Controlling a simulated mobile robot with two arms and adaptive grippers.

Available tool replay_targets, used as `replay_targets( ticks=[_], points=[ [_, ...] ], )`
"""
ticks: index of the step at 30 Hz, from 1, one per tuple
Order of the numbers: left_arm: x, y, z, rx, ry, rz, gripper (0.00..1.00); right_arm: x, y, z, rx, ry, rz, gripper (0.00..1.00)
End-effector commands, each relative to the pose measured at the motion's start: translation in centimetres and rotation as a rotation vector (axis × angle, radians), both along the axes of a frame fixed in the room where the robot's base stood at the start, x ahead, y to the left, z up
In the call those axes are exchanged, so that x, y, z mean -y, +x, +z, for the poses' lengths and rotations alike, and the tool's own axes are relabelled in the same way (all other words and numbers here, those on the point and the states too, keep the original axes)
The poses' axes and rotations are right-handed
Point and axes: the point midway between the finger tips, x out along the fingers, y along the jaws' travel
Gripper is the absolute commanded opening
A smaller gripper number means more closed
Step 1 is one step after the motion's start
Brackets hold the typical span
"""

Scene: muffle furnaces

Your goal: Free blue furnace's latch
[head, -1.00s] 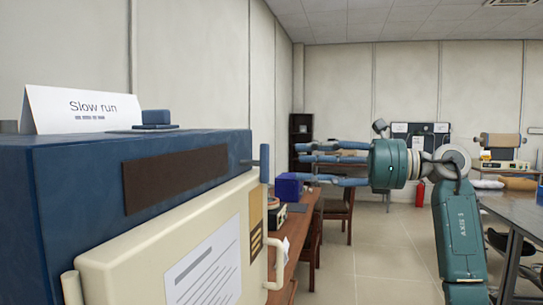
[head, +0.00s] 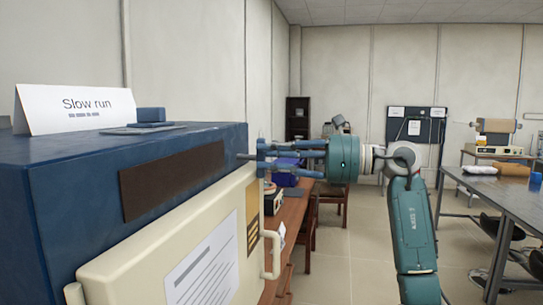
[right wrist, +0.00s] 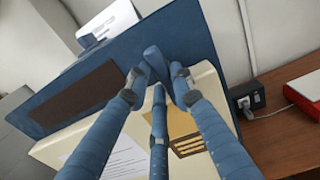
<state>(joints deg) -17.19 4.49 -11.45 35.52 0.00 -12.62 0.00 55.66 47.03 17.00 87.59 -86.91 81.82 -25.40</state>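The blue furnace (head: 60,180) fills the left of the head view, with a cream door (head: 150,255) and a brown panel on its front. Its latch is a blue handle (right wrist: 154,58) at the door's upper right corner in the right wrist view. In the head view my fingers mostly cover the latch. My right gripper (head: 262,157) reaches in from the right at the latch. In the right wrist view its fingers (right wrist: 157,82) are spread, with the latch between or just beyond the tips; contact is unclear. My left gripper is out of view.
A white "Slow run" card (head: 75,110) and a small blue block stand on the furnace top. A cream door handle (head: 272,255) sticks out below my gripper. A wooden bench (head: 290,225) runs behind, with a blue box (head: 285,178) on it. The floor at centre is clear.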

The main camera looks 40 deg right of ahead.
Motion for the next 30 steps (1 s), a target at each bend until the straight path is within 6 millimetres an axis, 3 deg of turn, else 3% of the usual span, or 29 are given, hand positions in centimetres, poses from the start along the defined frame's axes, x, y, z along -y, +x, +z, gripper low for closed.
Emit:
replay_targets(
  ticks=[14,30],
  points=[
    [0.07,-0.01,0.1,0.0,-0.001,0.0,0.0,0.24,0.03,0.18,-0.049,0.06,-0.005,0.0],
    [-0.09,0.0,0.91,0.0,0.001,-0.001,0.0,0.69,0.35,0.5,-0.344,0.41,-0.007,0.0]
  ],
)
